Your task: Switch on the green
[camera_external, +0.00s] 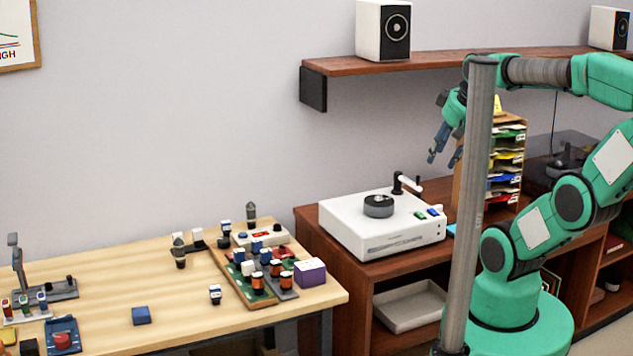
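A white box-shaped device (365,240) with a grey round knob (379,205) stands on the brown cabinet. Two small coloured buttons or switches sit on its right front corner. One looks green (433,212) and the one beside it looks blue-green (420,215); they are too small to tell their state. My gripper (442,161) hangs in the air above the back right of the device, fingers pointing down and spread apart. It is empty and touches nothing. My arm reaches it from the right, partly behind a grey pole.
A black-and-white crank or tap (405,183) stands at the device's back right. A sorter with coloured sheets (505,160) is right of my gripper. A grey pole (470,200) stands in front. The wooden table (110,270) at left holds several small parts. A shelf (435,62) carries speakers.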

